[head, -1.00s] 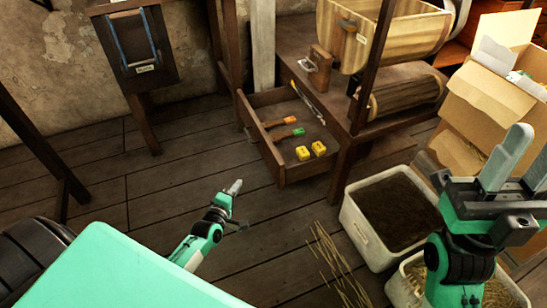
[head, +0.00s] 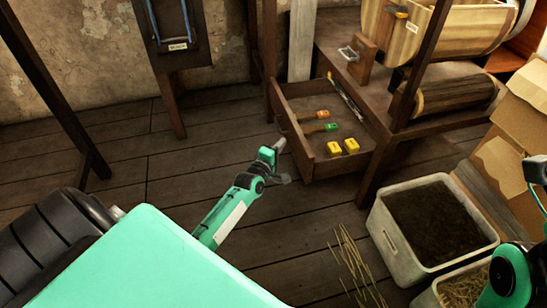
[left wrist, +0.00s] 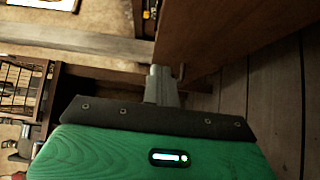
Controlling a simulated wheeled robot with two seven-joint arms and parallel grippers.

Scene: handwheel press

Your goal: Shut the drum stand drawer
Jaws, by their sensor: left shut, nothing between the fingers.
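The drum stand drawer (head: 342,164) is pulled out from under the wooden stand (head: 452,65). Its front panel faces my left gripper (head: 280,146), which is shut and empty just in front of that panel. In the left wrist view, my left gripper's fingers (left wrist: 163,84) point towards the wooden drawer front (left wrist: 225,35), close beside a small metal handle (left wrist: 181,72). I cannot tell whether they touch. Inside the drawer lie an orange-ended tool (head: 322,114), a green-ended tool (head: 331,127) and two yellow blocks (head: 350,146). My right gripper's fingers are out of view.
A white bin of dark soil (head: 395,237) stands right of the drawer, with a cardboard box (head: 515,150) beyond it. Loose straw (head: 352,262) lies on the floor. A wooden post (head: 300,40) rises behind the drawer. The floor left of the drawer is clear.

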